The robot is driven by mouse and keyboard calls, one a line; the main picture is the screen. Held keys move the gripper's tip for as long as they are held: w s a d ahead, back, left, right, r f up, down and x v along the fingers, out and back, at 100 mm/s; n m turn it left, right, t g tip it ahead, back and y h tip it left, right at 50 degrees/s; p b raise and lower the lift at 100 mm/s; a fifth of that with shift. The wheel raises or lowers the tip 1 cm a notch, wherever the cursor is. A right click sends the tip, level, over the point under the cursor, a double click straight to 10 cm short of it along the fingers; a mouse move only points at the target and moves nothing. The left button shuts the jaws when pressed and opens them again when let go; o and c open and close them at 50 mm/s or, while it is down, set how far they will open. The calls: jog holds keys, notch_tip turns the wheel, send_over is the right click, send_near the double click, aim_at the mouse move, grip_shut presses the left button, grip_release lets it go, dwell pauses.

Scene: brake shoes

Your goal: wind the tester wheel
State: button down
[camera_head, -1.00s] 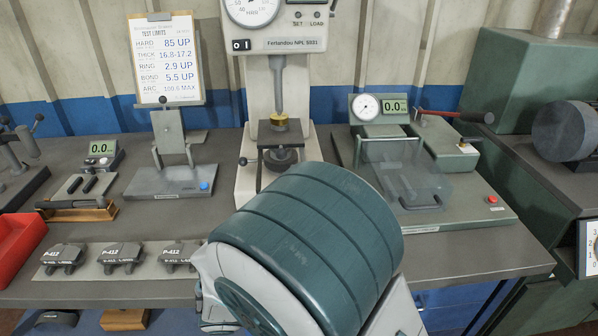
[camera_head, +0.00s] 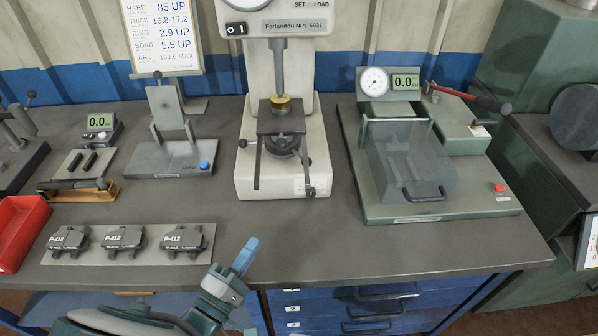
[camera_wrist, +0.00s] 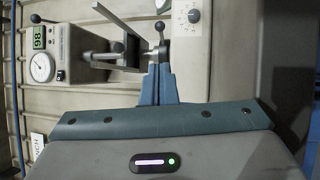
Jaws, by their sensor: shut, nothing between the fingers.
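In the wrist view the fingers (camera_wrist: 158,84) point towards a dark ball-ended handle (camera_wrist: 161,38). I cannot tell whether they touch it.
A clear-guarded machine (camera_head: 410,165) stands right of the tester. Left are a grey stand (camera_head: 171,150), several brake pads on a plate (camera_head: 204,243) and a red bin (camera_head: 20,228). The bench top (camera_head: 270,222) before the tester is clear.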

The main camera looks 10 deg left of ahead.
jog(key=p+x, duration=0.2)
jog(key=x, duration=1.8)
